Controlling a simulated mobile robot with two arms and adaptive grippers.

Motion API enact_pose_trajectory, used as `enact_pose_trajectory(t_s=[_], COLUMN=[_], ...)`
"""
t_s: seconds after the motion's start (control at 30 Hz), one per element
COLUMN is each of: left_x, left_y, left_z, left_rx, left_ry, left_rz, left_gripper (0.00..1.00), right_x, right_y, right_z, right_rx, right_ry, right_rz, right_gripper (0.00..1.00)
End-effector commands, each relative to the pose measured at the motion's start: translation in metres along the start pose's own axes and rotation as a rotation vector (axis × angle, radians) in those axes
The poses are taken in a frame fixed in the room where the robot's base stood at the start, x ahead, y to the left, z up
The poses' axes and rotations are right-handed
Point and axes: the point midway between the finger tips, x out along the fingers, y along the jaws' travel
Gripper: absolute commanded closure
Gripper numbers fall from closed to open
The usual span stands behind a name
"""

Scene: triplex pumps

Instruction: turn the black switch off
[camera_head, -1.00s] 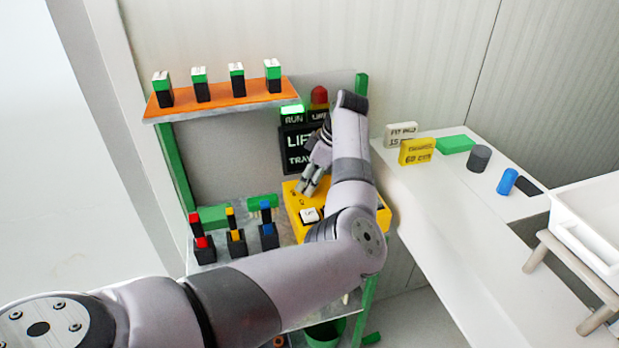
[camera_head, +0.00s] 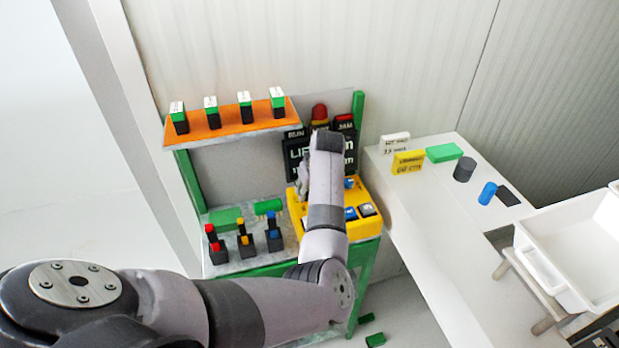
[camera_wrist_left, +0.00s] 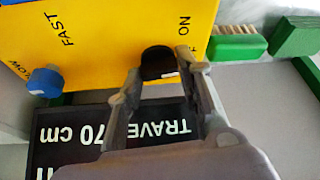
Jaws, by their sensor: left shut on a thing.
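The black switch (camera_wrist_left: 158,62) is a dark rounded knob on the yellow control panel (camera_wrist_left: 110,30), beside the "ON" lettering. My left gripper (camera_wrist_left: 156,75) is shut on it, one finger on each side in the left wrist view. In the head view my left gripper (camera_head: 303,182) is at the left part of the yellow panel (camera_head: 371,202), mostly behind my own forearm, and the switch is hidden there. My right gripper is not in view.
A blue knob (camera_wrist_left: 45,82) sits on the panel by "FAST". A black display (camera_head: 297,150) stands behind the panel, under a red lamp (camera_head: 319,112). Coloured levers (camera_head: 245,240) stand left of the panel. A white table (camera_head: 410,210) is at right.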

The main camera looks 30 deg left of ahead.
Motion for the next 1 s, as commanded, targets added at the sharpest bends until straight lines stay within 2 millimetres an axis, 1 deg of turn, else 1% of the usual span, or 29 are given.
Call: enact_pose_trajectory(t_s=[0.03,0.3,0.53,0.97,1.0], left_x=[-0.005,-0.003,-0.002,-0.001,-0.001], left_y=[-0.001,-0.001,-0.001,0.0,0.0], left_z=[-0.003,-0.003,-0.002,-0.002,-0.002], left_rx=[0.028,0.149,0.191,0.198,0.198], left_ry=[0.002,0.003,0.003,0.004,0.005], left_rz=[0.011,0.063,0.081,0.084,0.084], left_gripper=[0.95,0.95,0.95,0.95,0.64], right_x=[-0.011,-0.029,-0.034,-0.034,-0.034], right_y=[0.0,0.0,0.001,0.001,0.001], right_z=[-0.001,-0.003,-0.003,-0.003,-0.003], right_rx=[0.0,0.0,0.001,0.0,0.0], right_ry=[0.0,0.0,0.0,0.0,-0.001], right_rz=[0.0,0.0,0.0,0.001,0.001], right_gripper=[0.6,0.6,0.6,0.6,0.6])
